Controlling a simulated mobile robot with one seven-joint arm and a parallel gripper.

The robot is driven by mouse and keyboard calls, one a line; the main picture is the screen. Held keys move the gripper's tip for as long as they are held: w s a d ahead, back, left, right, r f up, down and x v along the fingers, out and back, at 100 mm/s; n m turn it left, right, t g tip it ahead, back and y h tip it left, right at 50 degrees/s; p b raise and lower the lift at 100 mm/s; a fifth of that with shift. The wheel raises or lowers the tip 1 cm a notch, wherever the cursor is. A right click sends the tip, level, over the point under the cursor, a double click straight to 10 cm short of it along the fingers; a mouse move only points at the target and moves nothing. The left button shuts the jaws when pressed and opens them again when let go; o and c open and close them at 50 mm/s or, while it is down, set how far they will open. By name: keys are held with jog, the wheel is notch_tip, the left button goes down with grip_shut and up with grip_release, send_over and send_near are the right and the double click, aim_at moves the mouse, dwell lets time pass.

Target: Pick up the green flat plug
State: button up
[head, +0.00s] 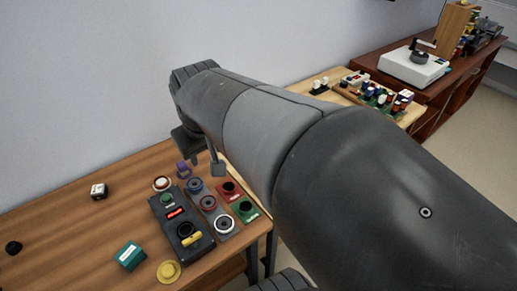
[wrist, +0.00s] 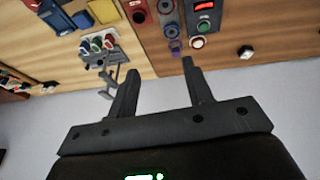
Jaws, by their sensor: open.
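I cannot tell for sure which thing is the green flat plug. In the wrist view a small green piece (wrist: 97,43) sits between a white and a red one in a rack (wrist: 97,59) on the pale bench, left of my gripper. In the head view a teal-green block (head: 130,256) lies at the near front of the brown desk. My gripper (head: 203,160) hangs over the back right of that desk. Its fingers also show spread in the wrist view (wrist: 160,68), with nothing between them. My arm hides part of the pale bench.
A dark control box (head: 181,226) and socket plates, among them a green one (head: 245,211), crowd the desk's right side. A yellow disc (head: 168,271) lies in front. The desk's left middle is mostly clear. A wall stands behind.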

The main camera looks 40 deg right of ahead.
jog(key=w+d+f+g, duration=0.2)
jog(key=w+d+f, duration=0.4)
jog(key=w+d, duration=0.6)
jog(key=d+f, duration=0.4)
jog(key=d, duration=0.1)
jog(key=w+d+f+g, duration=0.1)
jog(key=d+f, duration=0.3)
jog(key=d, duration=0.1)
jog(key=w+d+f+g+y, duration=0.1)
jog(key=d+f, duration=0.2)
jog(key=d, duration=0.2)
jog(key=shift+w+d+f, duration=0.15)
jog(key=shift+w+f, duration=0.05)
jog(key=shift+f, duration=0.2)
notch_tip(320, 180, down, 5)
jog(key=shift+d+f, duration=0.1)
jog(key=shift+f, duration=0.1)
jog(key=shift+w+d+f, duration=0.15)
jog(key=shift+d+f, duration=0.05)
jog(key=shift+f, duration=1.15)
jog(key=shift+w+d+f, duration=0.1)
jog(key=shift+d+f, duration=0.1)
jog(key=shift+f, duration=1.15)
grip_shut()
